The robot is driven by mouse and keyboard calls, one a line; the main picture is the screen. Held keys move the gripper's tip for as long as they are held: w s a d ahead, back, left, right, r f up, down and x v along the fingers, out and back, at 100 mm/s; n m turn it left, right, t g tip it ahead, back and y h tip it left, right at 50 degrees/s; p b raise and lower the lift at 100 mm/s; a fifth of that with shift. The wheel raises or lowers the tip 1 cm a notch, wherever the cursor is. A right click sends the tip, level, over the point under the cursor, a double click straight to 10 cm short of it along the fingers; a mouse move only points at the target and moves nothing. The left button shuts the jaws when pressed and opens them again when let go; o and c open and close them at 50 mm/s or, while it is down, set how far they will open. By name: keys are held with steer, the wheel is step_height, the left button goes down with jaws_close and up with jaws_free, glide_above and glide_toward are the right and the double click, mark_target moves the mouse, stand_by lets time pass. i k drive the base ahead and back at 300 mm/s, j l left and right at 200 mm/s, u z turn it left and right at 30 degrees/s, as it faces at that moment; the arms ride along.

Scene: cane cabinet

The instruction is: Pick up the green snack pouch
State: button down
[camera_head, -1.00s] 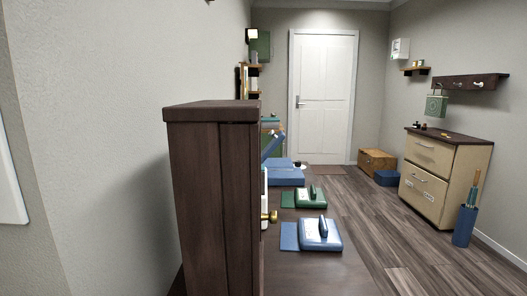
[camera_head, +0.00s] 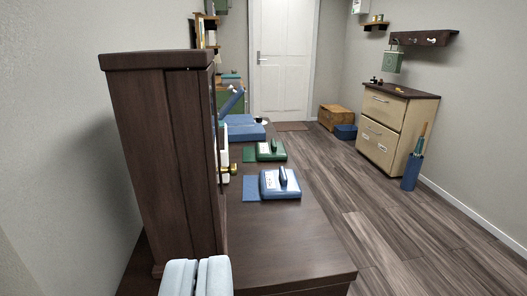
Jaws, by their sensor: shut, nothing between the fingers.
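I cannot pick out a green snack pouch for certain in this view. A green bag-like thing (camera_head: 393,62) hangs from the wall rack at the right, but I cannot tell that it is a snack pouch. My gripper (camera_head: 197,278) shows at the bottom as two pale pads side by side. It is shut and empty, low in front of the dark wooden cabinet and beside the dark tabletop.
A tall dark wooden cabinet (camera_head: 165,160) stands close at the left on the dark tabletop (camera_head: 285,245). A blue device (camera_head: 272,186) and a green device (camera_head: 265,153) sit on the tabletop. A cream drawer chest (camera_head: 385,135) and blue umbrella stand (camera_head: 411,172) are at the right. The wooden floor between is clear.

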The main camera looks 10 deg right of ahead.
mark_target(272, 150)
steer(key=i+l+u, duration=0.15)
steer(key=l, duration=0.65)
steer(key=l+u, duration=0.2)
steer(key=l, duration=0.55)
steer(key=i+l+u, duration=0.15)
steer(key=l, duration=0.2)
steer(key=i+l+u, duration=0.2)
steer(key=l, duration=0.2)
steer(key=i+l+u, duration=0.15)
steer(key=l, duration=0.25)
steer(key=i+l+u, duration=0.15)
steer(key=l, duration=0.25)
steer(key=i+l+u, duration=0.1)
steer(key=i+l, duration=0.15)
steer(key=i+l+u, duration=0.1)
steer(key=i+l, duration=0.2)
steer(key=l, duration=0.15)
